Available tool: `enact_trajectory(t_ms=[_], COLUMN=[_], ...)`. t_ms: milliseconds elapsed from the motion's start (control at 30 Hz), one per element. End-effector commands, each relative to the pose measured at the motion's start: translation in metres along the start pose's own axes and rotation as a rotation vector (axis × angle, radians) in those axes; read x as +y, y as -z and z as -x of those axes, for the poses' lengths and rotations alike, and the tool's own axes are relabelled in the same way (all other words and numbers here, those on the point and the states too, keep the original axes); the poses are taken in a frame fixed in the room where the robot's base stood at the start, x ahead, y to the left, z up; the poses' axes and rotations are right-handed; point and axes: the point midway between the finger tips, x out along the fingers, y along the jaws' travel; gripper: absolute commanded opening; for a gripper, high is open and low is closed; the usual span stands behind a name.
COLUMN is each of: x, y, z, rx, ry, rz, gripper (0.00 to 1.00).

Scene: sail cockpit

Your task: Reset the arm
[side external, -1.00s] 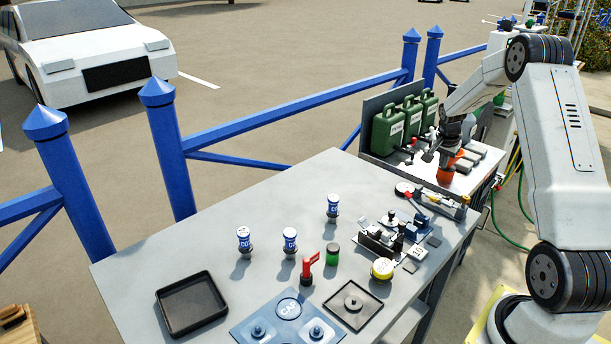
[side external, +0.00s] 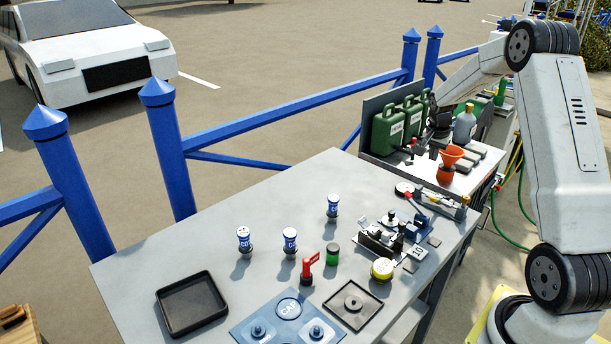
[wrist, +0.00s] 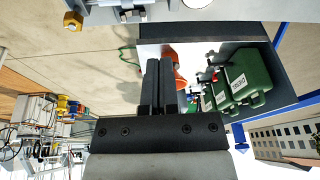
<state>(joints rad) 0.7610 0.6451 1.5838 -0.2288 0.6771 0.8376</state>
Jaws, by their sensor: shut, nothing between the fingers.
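My gripper (side external: 440,128) is over the far shelf bench, beside the green jerrycans (side external: 389,130); its tips are hard to make out there. In the wrist view my gripper (wrist: 158,66) has its two dark fingers together with nothing between them. An orange funnel (side external: 452,154) stands on that bench, to the right of and below the gripper in the side view. The funnel and other orange items show partly behind the fingers in the wrist view. A green jerrycan (wrist: 239,82) lies to the right of the fingers there.
A grey bottle (side external: 464,126) stands near the funnel. The near grey table (side external: 180,237) carries a black tray (side external: 191,304), several blue-and-white canisters, a red-handled part (side external: 308,267) and a small mechanism (side external: 383,238). A blue fence (side external: 300,104) runs behind.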

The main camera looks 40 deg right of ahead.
Motion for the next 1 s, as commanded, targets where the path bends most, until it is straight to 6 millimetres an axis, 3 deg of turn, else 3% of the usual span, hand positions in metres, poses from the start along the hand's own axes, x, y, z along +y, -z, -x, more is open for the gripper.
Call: enact_trajectory(t_ms=[200, 467, 667, 800, 1000], x=[-0.033, -0.046, -0.032, -0.010, 0.023], y=[-0.074, -0.188, -0.270, -0.321, -0.370], z=[0.027, 0.063, 0.085, 0.098, 0.107], rx=[-0.026, -0.057, -0.070, -0.073, -0.073], ry=[0.061, 0.149, 0.216, 0.262, 0.311], rz=[0.247, 0.617, 0.898, 1.090, 1.300], gripper=[0.00, 0.00, 0.00, 0.00, 0.00])
